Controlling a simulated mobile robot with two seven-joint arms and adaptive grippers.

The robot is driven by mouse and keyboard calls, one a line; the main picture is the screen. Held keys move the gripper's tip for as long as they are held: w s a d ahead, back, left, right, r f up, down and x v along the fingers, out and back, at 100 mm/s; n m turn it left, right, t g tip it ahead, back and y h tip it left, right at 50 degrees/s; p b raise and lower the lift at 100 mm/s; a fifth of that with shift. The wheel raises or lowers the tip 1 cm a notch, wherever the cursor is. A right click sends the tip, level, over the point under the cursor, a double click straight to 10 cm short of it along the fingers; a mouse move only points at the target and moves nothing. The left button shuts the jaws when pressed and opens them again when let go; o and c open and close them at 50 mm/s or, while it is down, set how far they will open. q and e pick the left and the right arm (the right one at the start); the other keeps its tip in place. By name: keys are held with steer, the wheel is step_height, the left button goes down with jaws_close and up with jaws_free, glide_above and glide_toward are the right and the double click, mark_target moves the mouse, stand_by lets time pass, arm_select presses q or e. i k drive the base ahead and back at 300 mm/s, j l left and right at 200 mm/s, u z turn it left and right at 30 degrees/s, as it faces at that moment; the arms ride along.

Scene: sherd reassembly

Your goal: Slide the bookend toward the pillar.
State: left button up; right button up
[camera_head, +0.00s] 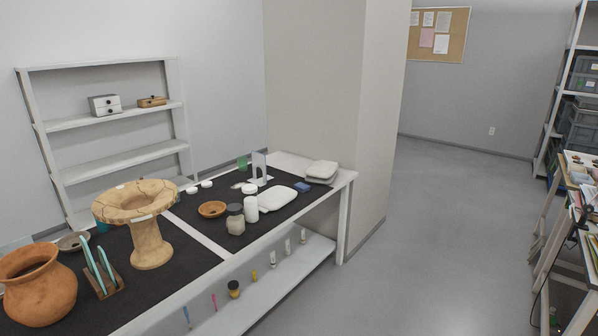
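The bookend (259,168) is a light grey upright plate with a cut-out, standing on the far part of the table (196,236). The pillar (318,95) is a broad pale grey column rising behind the table's far right end. The bookend stands a little in front of the pillar's left part; the exact gap between them cannot be told. Neither of my grippers shows in this view.
Near the bookend are a green cup (242,163), a white tray (277,199), a white bottle (251,208), a jar (235,220) and a brown bowl (212,209). A cracked pedestal vessel (150,245) and a clay pot (38,290) stand nearer. Open floor (440,220) lies right.

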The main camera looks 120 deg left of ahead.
mark_target(259, 159)
steer(key=u, duration=4.3)
steer(key=i+l+u, duration=0.1)
steer(key=u, duration=0.25)
steer(key=i+l+u, duration=0.1)
steer(key=u, duration=0.25)
steer(key=i+l+u, duration=0.1)
steer(key=u, duration=0.25)
steer(key=i+l+u, duration=0.1)
steer(key=l+u, duration=0.15)
steer(key=l, duration=0.25)
steer(key=i+l+u, duration=0.1)
steer(key=l+u, duration=0.15)
steer(key=l, duration=0.25)
steer(key=i+l+u, duration=0.1)
steer(key=l, duration=0.85)
steer(key=i+l+u, duration=0.15)
steer(key=l, duration=0.85)
steer(key=k, duration=0.05)
